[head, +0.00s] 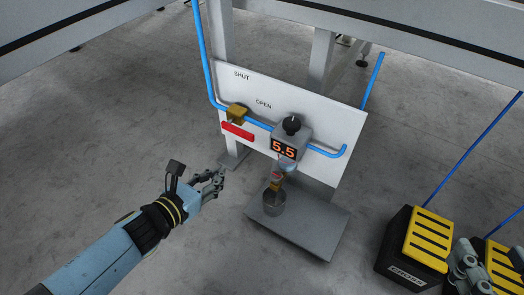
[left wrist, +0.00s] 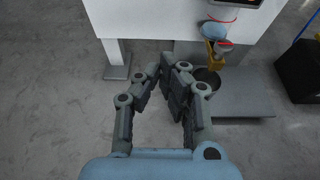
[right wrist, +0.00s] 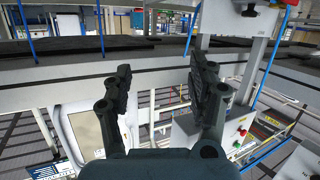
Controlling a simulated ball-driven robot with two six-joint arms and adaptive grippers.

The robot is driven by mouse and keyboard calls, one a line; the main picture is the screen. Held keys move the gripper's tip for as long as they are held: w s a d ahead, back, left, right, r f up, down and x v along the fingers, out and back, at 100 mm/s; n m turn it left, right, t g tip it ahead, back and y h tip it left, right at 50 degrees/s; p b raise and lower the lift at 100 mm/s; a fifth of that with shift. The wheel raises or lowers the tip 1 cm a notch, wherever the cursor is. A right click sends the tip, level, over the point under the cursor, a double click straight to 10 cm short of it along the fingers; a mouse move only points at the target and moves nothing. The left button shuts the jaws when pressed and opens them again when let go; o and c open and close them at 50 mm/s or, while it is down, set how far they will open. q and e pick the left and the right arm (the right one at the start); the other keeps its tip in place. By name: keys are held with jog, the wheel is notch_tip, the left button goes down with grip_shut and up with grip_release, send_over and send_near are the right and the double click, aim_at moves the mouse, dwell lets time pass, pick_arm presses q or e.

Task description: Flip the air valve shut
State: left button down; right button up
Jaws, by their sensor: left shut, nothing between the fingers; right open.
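The air valve is a brass-yellow body (head: 237,112) on a blue pipe along a white panel (head: 335,125), in the head view. Its red lever (head: 238,131) lies just below the body, roughly along the pipe. The panel reads SHUT at upper left and OPEN further right. My left gripper (head: 217,180) is shut and empty, below the valve in the picture and apart from it. In the left wrist view its fingers (left wrist: 165,78) come together; the valve is not visible there. My right gripper is open and empty in the right wrist view (right wrist: 158,80); the head view shows part of it at lower right.
A grey regulator box (head: 290,140) with a black knob and a "5.5" display sits right of the valve. Below it a metal cup (head: 273,203) stands on a grey plate (head: 320,225). Black-yellow boxes (head: 412,248) stand at lower right. The floor at left is clear.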

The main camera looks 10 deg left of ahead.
jog(key=shift+r, duration=0.1)
pick_arm(q)
jog(key=b+x, duration=0.3)
jog(key=x, duration=0.7)
pick_arm(e)
jog(key=w+a+r+n+t+y, duration=0.1)
jog(key=w+r+n+t+y, duration=0.3)
jog(key=r, duration=0.6)
jog(key=w+a+r+m+t, duration=0.15)
jog(key=r+t, duration=0.35)
jog(key=r, duration=0.5)
pick_arm(q)
jog(key=shift+r+p, duration=1.25)
jog(key=shift+r, duration=0.75)
pick_arm(e)
jog(key=s+d+f+m+g+h, duration=0.1)
jog(key=f+g, duration=0.2)
jog(key=f, duration=0.5)
jog(key=s+d+f+m+g+h, duration=0.1)
jog(key=f+g, duration=0.3)
jog(key=f, duration=0.4)
jog(key=shift+s+f+h, duration=0.4)
jog(key=shift+s+h, duration=0.25)
jog(key=shift+h, duration=0.15)
jog(key=shift+d, duration=0.1)
